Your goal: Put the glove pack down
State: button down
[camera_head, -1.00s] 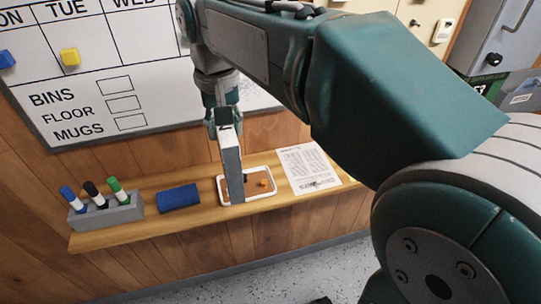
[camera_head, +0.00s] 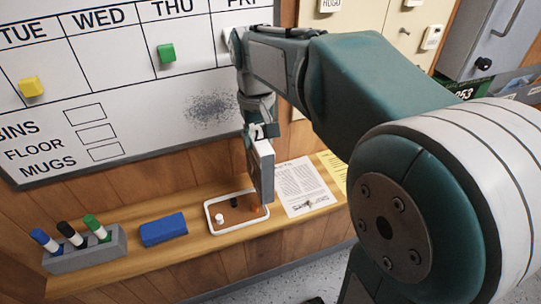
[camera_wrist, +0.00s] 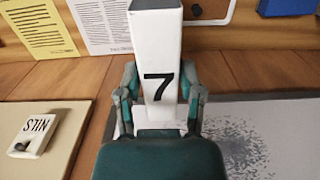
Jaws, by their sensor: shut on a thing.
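The pack in my gripper (camera_head: 262,132) is a narrow, pale upright box, which I take to be the glove pack (camera_head: 263,172). In the wrist view the pack (camera_wrist: 157,60) is white with a black "7", and the two fingers of my gripper (camera_wrist: 162,92) close on its sides. In the head view its lower end overlaps the right end of a white-rimmed tray (camera_head: 211,228) on the wooden shelf (camera_head: 190,251). I cannot tell whether the pack touches the shelf or tray. Its far side is hidden.
The tray holds small black and white pieces. A blue block (camera_head: 163,229) and a grey marker holder (camera_head: 88,256) stand to its left. A printed sheet (camera_head: 297,188) and a yellow sheet (camera_head: 334,172) lie to its right. A whiteboard (camera_head: 120,85) hangs behind.

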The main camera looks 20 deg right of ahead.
jog(key=d+f, duration=0.2)
jog(key=f, duration=0.1)
jog(key=shift+w+d, duration=0.15)
jog(key=shift+w, duration=0.15)
jog(key=f, duration=0.3)
jog(key=shift+w+d+f, duration=0.1)
jog(key=shift+d+f, duration=0.25)
jog(key=shift+f, duration=0.05)
jog(key=shift+c, duration=1.2)
grip_release()
